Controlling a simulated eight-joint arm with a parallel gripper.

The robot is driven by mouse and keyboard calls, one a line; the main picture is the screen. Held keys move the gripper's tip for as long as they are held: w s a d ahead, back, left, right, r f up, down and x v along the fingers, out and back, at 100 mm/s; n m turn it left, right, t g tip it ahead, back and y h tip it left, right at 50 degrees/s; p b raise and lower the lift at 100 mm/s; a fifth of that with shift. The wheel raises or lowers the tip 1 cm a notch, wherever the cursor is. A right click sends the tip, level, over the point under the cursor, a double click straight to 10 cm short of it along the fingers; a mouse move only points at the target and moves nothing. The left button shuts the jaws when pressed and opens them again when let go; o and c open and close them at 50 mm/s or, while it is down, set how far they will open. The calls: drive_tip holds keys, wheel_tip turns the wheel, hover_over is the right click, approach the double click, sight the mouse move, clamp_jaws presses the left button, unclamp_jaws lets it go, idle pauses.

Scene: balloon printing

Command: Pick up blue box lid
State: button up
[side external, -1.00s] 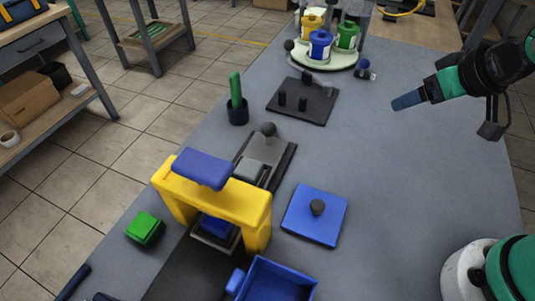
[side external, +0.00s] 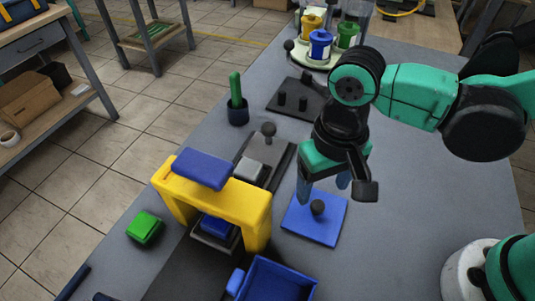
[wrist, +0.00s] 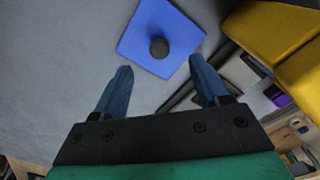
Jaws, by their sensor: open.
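The blue box lid (side external: 314,221) is a flat blue square with a dark round knob (side external: 318,207) in its middle. It lies on the grey table, right of the yellow press. In the side external view my gripper (side external: 325,190) is above the lid's far part, fingers pointing down. The wrist view shows the lid (wrist: 140,38) ahead of the two blue fingers. My gripper (wrist: 160,80) is open there, with nothing between the fingertips, and the knob (wrist: 159,48) lies beyond the gap. The gripper and lid look apart.
The yellow press (side external: 215,200) with a blue top stands left of the lid. An open blue box (side external: 275,280) is at the near edge of view. A green block (side external: 144,227) and a dark cup with a green stick (side external: 236,105) are farther left. Table right of the lid is clear.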

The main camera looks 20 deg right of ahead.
sight(318, 205)
drive_tip(key=shift+f, duration=2.45)
clamp_jaws()
